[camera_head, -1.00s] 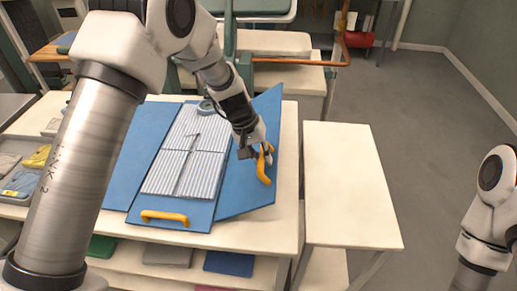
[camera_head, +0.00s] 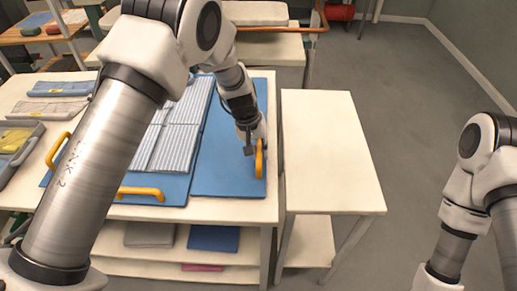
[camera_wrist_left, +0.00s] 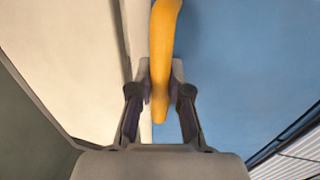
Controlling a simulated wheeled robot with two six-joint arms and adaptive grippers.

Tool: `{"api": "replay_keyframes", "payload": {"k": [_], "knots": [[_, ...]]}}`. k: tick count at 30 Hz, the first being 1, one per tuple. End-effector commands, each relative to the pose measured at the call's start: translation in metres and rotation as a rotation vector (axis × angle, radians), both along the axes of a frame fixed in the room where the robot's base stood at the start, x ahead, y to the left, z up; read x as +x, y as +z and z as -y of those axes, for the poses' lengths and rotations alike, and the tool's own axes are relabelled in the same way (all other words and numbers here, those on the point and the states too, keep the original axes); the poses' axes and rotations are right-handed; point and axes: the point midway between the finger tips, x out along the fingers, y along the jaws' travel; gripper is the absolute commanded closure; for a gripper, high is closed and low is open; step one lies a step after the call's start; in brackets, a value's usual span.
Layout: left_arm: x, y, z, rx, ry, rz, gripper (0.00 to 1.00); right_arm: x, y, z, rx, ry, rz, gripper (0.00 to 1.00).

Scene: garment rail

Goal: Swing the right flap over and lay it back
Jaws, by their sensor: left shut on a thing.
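The right flap (camera_head: 225,165) is a blue panel lying about flat on the table, right of the middle panel. A yellow handle (camera_head: 259,159) stands at its right edge. My left gripper (camera_head: 254,150) is at this handle; in the left wrist view its fingers (camera_wrist_left: 160,100) are shut around the yellow handle (camera_wrist_left: 164,40), with the blue flap (camera_wrist_left: 240,60) beside it. A striped grey-white garment (camera_head: 178,132) lies folded on the middle panel. My right arm (camera_head: 470,190) is at the far right, its gripper out of view.
A white side table (camera_head: 330,150) stands right of the work table (camera_head: 240,210), bare, with a narrow gap between. Another yellow handle (camera_head: 140,192) is at the board's front edge and one (camera_head: 57,150) at the left. A grey tray (camera_head: 18,150) sits at far left.

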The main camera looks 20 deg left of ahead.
Motion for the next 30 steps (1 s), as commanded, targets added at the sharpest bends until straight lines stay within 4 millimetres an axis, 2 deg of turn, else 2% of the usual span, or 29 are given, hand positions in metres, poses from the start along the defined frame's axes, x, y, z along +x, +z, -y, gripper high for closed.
{"api": "replay_keyframes", "payload": {"k": [12,13,14,24,26,30], "knots": [[-0.001,-0.004,0.0,0.002,-0.001,-0.002,1.0,0.0,-0.001,0.0,0.0,0.0,0.0,0.57],[-0.001,-0.004,0.0,0.001,-0.002,-0.003,0.76,0.0,-0.001,0.0,0.0,0.0,0.0,0.57],[-0.001,-0.004,0.0,0.001,-0.002,-0.003,0.71,0.0,-0.001,0.0,0.0,0.0,0.0,0.57],[0.0,0.0,-0.001,0.001,-0.001,-0.001,0.71,0.0,-0.001,0.0,0.0,0.0,0.0,0.57],[0.0,0.007,-0.002,0.0,-0.001,0.0,0.71,0.0,-0.001,0.0,0.0,0.0,0.0,0.57],[-0.001,0.035,-0.008,-0.001,0.0,0.002,0.71,0.0,-0.001,0.0,0.0,0.0,0.0,0.57]]}}
